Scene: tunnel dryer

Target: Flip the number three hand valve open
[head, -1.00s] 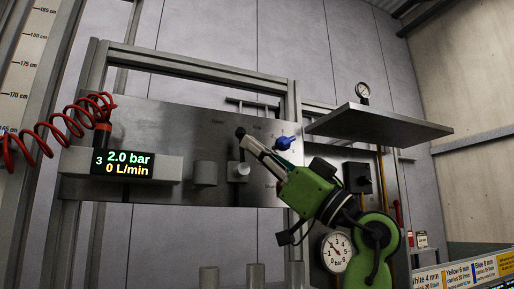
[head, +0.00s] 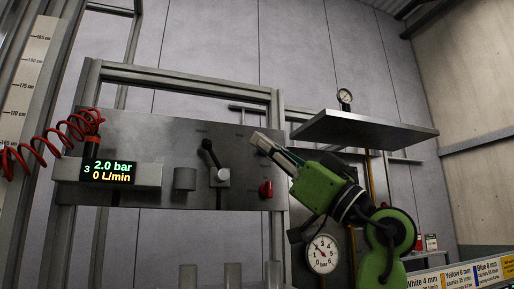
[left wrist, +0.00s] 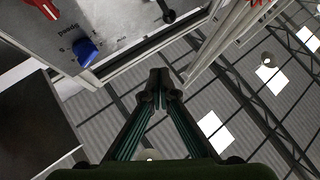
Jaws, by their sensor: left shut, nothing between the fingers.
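A hand valve with a black lever (head: 211,157) is on the grey metal panel (head: 140,130), right of a display (head: 107,171) reading 3, 2.0 bar and 0 L/min. Its lever points up, tilted a little left. My left gripper (head: 257,139) is shut and empty, right of the lever and apart from it, in front of the panel's right part. In the left wrist view its fingers (left wrist: 158,77) meet, with nothing between them. A blue knob (left wrist: 86,52) shows there on the panel; in the head view it is hidden. My right gripper is not in view.
A red knob (head: 266,189) sits below my gripper. A grey shelf (head: 362,130) juts out at the right, with a gauge (head: 322,254) below it. A coiled red hose (head: 60,137) hangs at the left. Space in front of the lever looks clear.

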